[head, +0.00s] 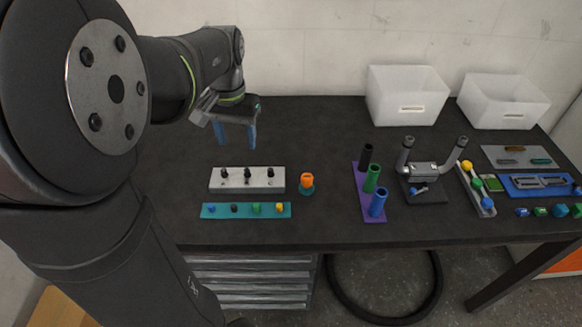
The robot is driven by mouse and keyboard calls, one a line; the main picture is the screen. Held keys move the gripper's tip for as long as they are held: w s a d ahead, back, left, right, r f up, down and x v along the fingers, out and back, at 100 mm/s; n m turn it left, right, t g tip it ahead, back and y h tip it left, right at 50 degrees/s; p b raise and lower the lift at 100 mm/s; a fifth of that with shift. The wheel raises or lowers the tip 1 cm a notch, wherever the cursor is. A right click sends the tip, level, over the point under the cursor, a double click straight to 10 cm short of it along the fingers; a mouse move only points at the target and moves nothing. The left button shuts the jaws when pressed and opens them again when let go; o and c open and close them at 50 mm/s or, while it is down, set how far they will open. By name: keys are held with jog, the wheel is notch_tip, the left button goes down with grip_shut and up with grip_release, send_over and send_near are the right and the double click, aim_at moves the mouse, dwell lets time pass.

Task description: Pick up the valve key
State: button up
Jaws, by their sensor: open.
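I cannot tell for sure which small item is the valve key. An orange upright piece (307,181) stands on a small round teal base on the dark table. A white block (219,181) carries several small black valve-like pieces. In front of it lies a teal strip (220,212) with several small coloured caps. My gripper (236,143) is open with blue fingers pointing down. It appears above the table behind the white block, apart from it, with nothing seen between its fingers.
A purple strip (371,212) holds black, green and blue tubes. Right of it are a grey two-handled stand (427,175), a rack of coloured balls (480,198), a blue tray (511,193) and a grey plate (494,155). Two white bins (408,96) (502,101) stand behind. The table's back middle is clear.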

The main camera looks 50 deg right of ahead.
jog(key=s+d+m, duration=0.3)
jog(key=s+d, duration=0.6)
jog(key=d, duration=0.4)
send_near(307, 177)
jog(key=shift+m, duration=0.3)
jog(key=f, duration=0.5)
jog(key=shift+w+f, duration=0.2)
jog(key=shift+w, duration=0.2)
jog(key=f, duration=0.4)
jog(key=shift+s+f, duration=0.1)
jog(key=shift+s, duration=0.3)
jog(key=shift+d+f, duration=0.1)
jog(key=shift+f, duration=0.4)
jog(key=c, duration=1.1)
jog(key=shift+r, duration=0.1)
